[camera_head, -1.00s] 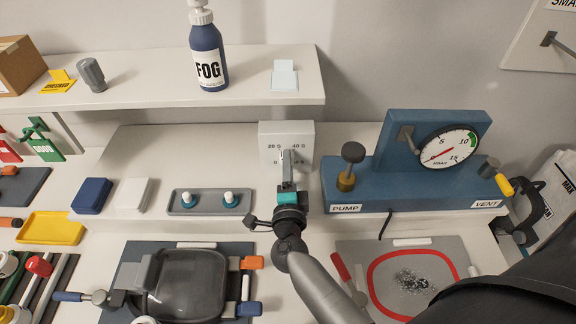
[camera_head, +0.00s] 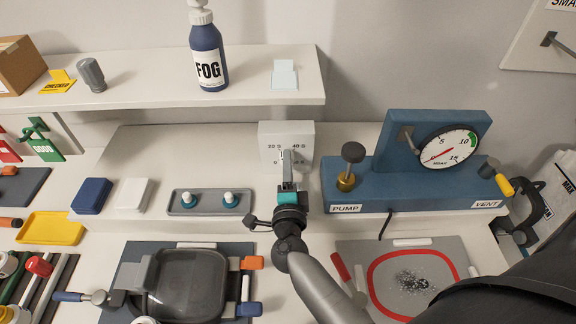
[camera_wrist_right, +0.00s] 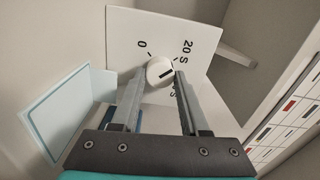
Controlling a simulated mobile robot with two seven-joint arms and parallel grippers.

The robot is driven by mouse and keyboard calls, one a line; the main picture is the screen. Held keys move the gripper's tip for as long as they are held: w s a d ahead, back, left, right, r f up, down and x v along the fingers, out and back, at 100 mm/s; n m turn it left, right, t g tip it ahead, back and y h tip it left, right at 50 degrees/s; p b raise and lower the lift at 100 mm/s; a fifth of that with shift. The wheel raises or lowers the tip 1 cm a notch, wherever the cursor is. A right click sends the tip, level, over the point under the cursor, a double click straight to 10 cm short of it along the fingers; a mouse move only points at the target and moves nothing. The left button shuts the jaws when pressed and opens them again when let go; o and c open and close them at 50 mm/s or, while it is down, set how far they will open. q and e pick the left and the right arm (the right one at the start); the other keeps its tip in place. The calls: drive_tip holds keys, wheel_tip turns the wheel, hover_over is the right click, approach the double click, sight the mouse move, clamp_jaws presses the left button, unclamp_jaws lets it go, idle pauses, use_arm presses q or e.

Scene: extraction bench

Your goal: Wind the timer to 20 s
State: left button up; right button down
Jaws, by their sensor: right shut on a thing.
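The timer is a white box (camera_head: 272,133) standing at the back of the bench, with 0, 20 S and 40 S marked on its face. The right wrist view shows its round white knob (camera_wrist_right: 160,71) with a short dark mark. The mark's exact reading is hard to tell. My right gripper (camera_head: 287,157) reaches the timer's face from the front. Its two grey fingers are shut on the knob, one on each side, in the right wrist view (camera_wrist_right: 159,77). The 40 S marking is partly hidden behind a finger there. My left gripper is not in view.
A blue pump and vent stand (camera_head: 345,194) with a round gauge (camera_head: 449,148) is close right of the timer. A grey tray (camera_head: 181,210) with two white-topped pegs lies left of my right gripper. A shelf (camera_head: 150,90) with a FOG bottle (camera_head: 207,57) hangs above left.

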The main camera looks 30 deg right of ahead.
drive_tip(key=shift+f, duration=0.1)
idle(0.6)
drive_tip(key=shift+c, duration=2.1)
unclamp_jaws()
drive_tip(key=shift+s, duration=0.1)
